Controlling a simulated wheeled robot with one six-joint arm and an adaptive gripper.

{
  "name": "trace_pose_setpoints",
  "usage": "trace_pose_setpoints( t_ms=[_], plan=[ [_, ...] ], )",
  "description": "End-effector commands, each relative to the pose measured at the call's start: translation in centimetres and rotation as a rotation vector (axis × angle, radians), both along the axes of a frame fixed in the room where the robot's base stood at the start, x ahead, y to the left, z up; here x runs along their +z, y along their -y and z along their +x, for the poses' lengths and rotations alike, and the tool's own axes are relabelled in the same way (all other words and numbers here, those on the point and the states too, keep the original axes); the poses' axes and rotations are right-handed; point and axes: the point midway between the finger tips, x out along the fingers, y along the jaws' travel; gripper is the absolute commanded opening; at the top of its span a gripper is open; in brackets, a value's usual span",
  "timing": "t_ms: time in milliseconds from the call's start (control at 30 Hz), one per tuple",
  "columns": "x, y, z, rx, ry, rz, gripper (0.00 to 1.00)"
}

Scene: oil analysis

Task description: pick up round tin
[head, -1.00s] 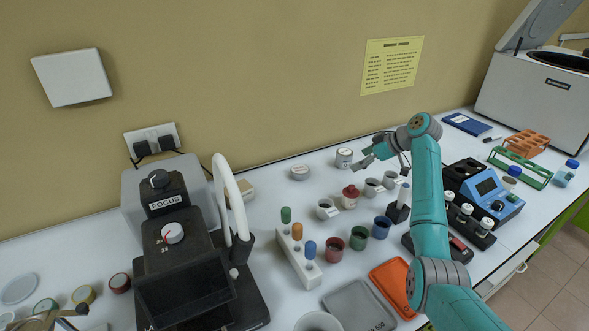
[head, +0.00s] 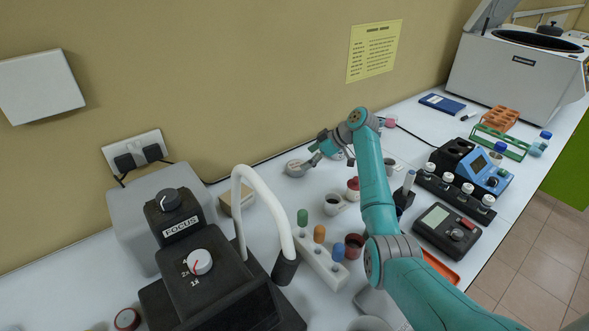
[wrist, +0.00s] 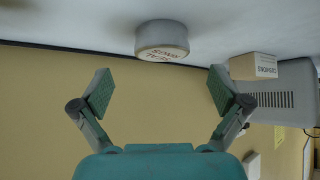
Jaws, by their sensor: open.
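The round tin (head: 296,168) is low and grey with a pale lid, standing on the white bench near the wall. In the wrist view the tin (wrist: 162,40) appears upside down at top centre, with lettering on its lid. My gripper (head: 316,153) is just to the right of the tin in the head view. In the wrist view my gripper (wrist: 160,88) has its two fingers spread wide with nothing between them. The tin lies beyond the fingertips, roughly centred between them, with a gap.
A dark cup (head: 333,204), a red-lidded jar (head: 353,188) and a vial rack (head: 318,262) stand nearer. The wall (head: 250,90) is close behind.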

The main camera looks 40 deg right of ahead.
Motion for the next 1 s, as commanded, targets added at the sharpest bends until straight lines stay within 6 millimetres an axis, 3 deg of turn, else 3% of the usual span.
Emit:
trace_pose_setpoints(
  t_ms=[500,833,1000],
  plan=[
    [-3.6,-2.6,2.8,0.0,-0.001,0.001,0.99],
    [-4.0,-2.9,3.1,-0.001,0.0,-0.001,0.99],
    [-4.0,-2.9,3.1,-0.001,0.0,0.0,0.56]
  ],
)
